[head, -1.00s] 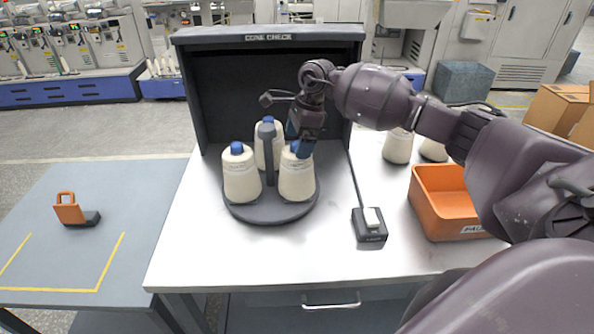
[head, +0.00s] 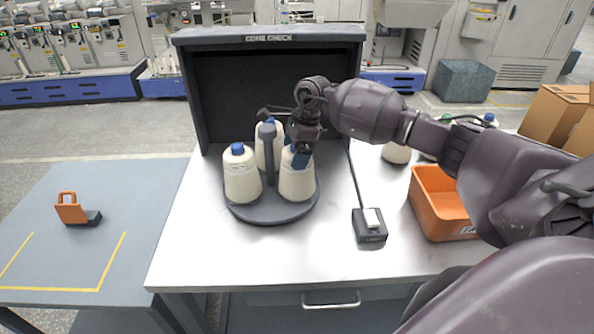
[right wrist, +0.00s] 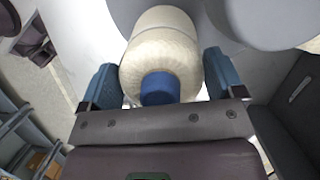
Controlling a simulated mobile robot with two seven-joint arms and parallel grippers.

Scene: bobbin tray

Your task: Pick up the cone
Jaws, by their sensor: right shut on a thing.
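Three cream cones with blue tops stand upright on a round dark turntable (head: 262,216) in the head view. They are the left cone (head: 241,182), the back cone (head: 262,150), partly hidden by the centre post, and the right cone (head: 296,186). My right gripper (head: 300,157) reaches down over the right cone and is shut on its upper part. In the right wrist view the cone (right wrist: 160,48) with its blue top (right wrist: 160,88) lies between the blue fingers of the gripper (right wrist: 162,80). My left gripper is out of view.
A dark hood (head: 264,38) stands behind the turntable, with a grey post (head: 268,160) at its centre. A small switch box (head: 369,228) and an orange bin (head: 436,205) are to the right. More cones (head: 397,153) stand behind the bin. The table front is clear.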

